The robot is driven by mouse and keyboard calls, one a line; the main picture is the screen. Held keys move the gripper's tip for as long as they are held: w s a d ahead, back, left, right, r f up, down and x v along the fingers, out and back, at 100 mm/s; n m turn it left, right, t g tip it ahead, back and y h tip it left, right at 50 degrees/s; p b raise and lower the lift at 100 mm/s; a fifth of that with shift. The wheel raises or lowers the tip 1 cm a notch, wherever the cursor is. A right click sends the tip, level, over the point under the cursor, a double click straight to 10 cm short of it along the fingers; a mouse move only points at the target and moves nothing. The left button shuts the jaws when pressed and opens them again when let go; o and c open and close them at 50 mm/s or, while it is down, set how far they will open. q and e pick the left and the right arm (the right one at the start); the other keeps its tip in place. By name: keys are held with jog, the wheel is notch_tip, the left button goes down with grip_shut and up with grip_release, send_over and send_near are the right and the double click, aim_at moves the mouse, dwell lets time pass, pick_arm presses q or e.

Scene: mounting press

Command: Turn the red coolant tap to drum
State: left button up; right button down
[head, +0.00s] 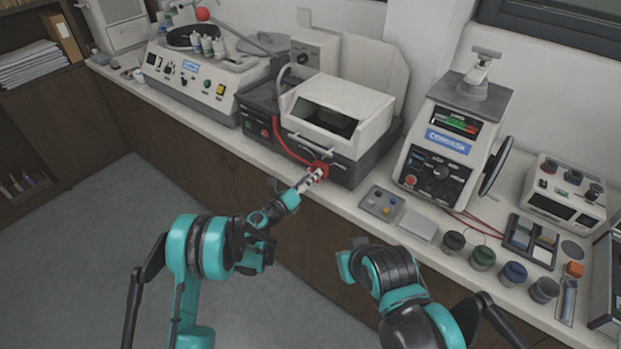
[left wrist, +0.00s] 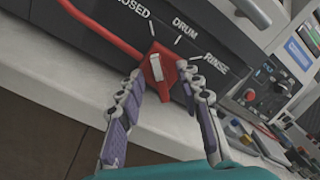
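The red coolant tap (left wrist: 156,84) is on the dark front of the cut-off machine; it also shows in the head view (head: 319,166). Its white pointer stripe is turned toward the CLOSED mark, with the DRUM label (left wrist: 185,28) and RINSE label (left wrist: 216,65) to its right. My left gripper (left wrist: 162,72) has a finger on each side of the tap, apart enough that it looks open; contact is not clear. It reaches the tap from the front in the head view (head: 313,178). My right arm is over the bench front, its fingers not showing.
A red hose (left wrist: 105,32) runs to the tap from the upper left. The white-hooded machine (head: 335,112) stands behind it. A grey tray (head: 381,203) and the mounting press (head: 437,150) are to the right, with several lidded jars (head: 483,258) beyond. The floor at left is clear.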

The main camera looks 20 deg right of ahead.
pick_arm(q)
grip_shut()
jog(key=shift+m, duration=0.3)
jog(key=m+b, duration=0.2)
jog(key=m, duration=0.1)
jog(key=shift+m, duration=0.3)
jog(key=shift+m+b, duration=1.15)
jog(key=shift+m, duration=1.05)
grip_release()
